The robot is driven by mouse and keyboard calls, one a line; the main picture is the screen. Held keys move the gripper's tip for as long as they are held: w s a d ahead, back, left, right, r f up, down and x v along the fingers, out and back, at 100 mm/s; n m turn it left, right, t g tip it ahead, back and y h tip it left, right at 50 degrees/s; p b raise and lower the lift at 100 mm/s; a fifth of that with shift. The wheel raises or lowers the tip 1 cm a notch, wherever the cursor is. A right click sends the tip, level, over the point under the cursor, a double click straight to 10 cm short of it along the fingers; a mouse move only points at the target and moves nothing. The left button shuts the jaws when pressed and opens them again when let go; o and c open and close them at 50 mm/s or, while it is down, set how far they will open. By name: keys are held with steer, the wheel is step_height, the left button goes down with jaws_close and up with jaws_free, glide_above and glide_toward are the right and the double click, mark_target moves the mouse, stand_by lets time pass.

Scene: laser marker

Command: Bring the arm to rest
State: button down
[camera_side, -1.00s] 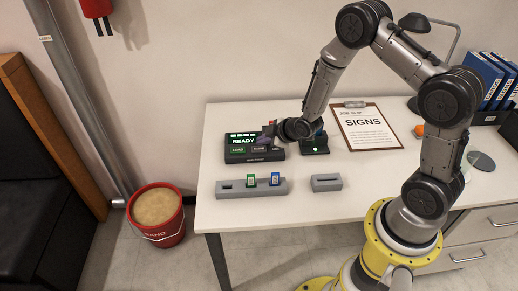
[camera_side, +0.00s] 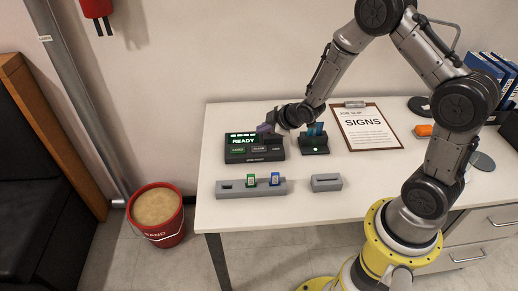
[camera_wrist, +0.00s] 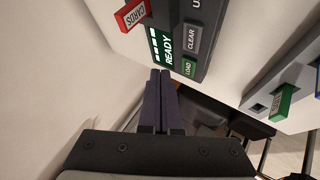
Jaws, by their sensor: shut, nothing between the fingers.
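My gripper (camera_side: 264,128) is shut and empty, with its dark purple fingers together just above the back right of the black console (camera_side: 240,157). In the wrist view the closed fingertips (camera_wrist: 160,76) point at the console, whose screen (camera_wrist: 163,47) reads READY. My arm arches over the table from the right.
A grey rack (camera_side: 225,192) holds a green key (camera_side: 251,180) and a blue key (camera_side: 275,179). A small grey block (camera_side: 326,183), a black stand (camera_side: 314,150) with a green light and a clipboard (camera_side: 368,128) lie nearby. A red tag (camera_wrist: 131,14) shows beside the console.

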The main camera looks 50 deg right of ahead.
steer(key=shift+w+a+r, duration=0.1)
steer(key=shift+r, duration=0.15)
step_height(320, 180, up, 11)
steer(key=w+a+t, duration=0.2)
steer(key=s+a+r+m+t, duration=0.1)
steer(key=s+r, duration=0.2)
steer(key=r, duration=0.4)
steer(key=s+a+r, duration=0.1)
steer(key=s+r, duration=0.2)
steer(key=r, duration=0.5)
steer(key=s+a+r+m, duration=0.1)
steer(key=s+r+m, duration=0.15)
steer(key=s, duration=0.65)
steer(key=s+f+m+g, duration=0.2)
steer(key=s+f+g, duration=0.1)
steer(key=s, duration=0.6)
steer(key=s+a+f+m+g, duration=0.1)
steer(key=s+f+m+g, duration=0.2)
steer(key=s, duration=0.5)
steer(key=shift+s+a+f+g, duration=0.2)
steer(key=shift+s+f+g, duration=0.1)
steer(key=shift+s+f, duration=0.05)
